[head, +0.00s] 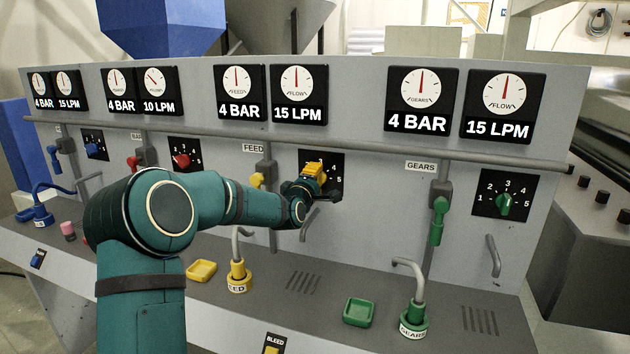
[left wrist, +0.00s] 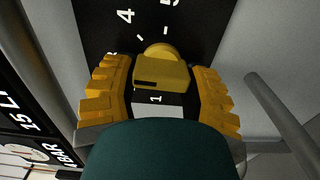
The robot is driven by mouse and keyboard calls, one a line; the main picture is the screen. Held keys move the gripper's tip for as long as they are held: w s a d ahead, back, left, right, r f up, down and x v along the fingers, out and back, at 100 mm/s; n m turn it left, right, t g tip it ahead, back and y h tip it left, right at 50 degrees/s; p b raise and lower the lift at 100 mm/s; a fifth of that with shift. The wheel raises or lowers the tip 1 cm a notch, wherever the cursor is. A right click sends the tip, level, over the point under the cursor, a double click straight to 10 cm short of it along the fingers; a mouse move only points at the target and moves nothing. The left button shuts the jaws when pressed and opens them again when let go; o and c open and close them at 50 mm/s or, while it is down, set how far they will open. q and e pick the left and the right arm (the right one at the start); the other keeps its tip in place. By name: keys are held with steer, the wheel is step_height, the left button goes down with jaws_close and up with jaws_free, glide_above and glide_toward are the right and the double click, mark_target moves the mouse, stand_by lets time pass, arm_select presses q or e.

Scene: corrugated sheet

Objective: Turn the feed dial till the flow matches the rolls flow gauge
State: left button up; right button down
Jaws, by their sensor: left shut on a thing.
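The feed dial is a yellow knob (left wrist: 160,72) on a black numbered plate (head: 336,162), under the FEED gauges. My left gripper (head: 316,174) reaches it from the front. In the left wrist view its yellow fingers (left wrist: 160,95) stand on both sides of the knob, shut on it. In the head view the gripper hides most of the knob, so its pointer setting cannot be read. The feed flow gauge (head: 298,95) reads 15 LPM. Farther left, one flow gauge (head: 157,91) reads 10 LPM and another (head: 68,90) reads 15 LPM; their station names are too small to read. My right gripper is not in view.
A red dial (head: 181,160), a blue dial (head: 95,151) and a green dial (head: 504,205) sit on the same panel. A grey rail (head: 370,147) runs above the dials. Yellow (head: 237,276) and green (head: 414,318) fittings with bent pipes stand on the ledge below.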

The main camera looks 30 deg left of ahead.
arm_select(q)
steer(key=shift+n, duration=0.3)
steer(key=o, duration=1.2)
steer(key=shift+s, duration=0.1)
steer(key=v, duration=1.2)
steer(key=shift+d, duration=0.1)
